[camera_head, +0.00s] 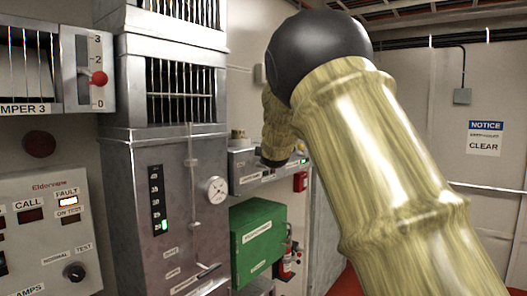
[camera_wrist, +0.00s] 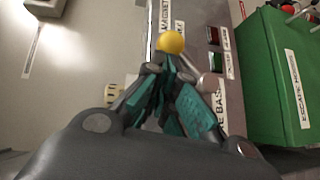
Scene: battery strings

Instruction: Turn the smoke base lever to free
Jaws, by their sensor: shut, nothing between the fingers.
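A round yellow knob (camera_wrist: 171,42) shows in the wrist view, right at the tips of my gripper (camera_wrist: 168,64). A partly covered label ending in "E BAS" (camera_wrist: 218,122) lies beside the fingers. In the head view the grey wall box (camera_head: 243,168) is partly hidden by my arm, and the knob cannot be made out there.
A green escape box (camera_head: 257,238) stands below the wall box; it also fills the right of the wrist view (camera_wrist: 272,85). A steel cabinet with a gauge (camera_head: 216,190) stands left. A red-knobbed damper lever (camera_head: 98,78) and an alarm panel (camera_head: 40,230) are further left.

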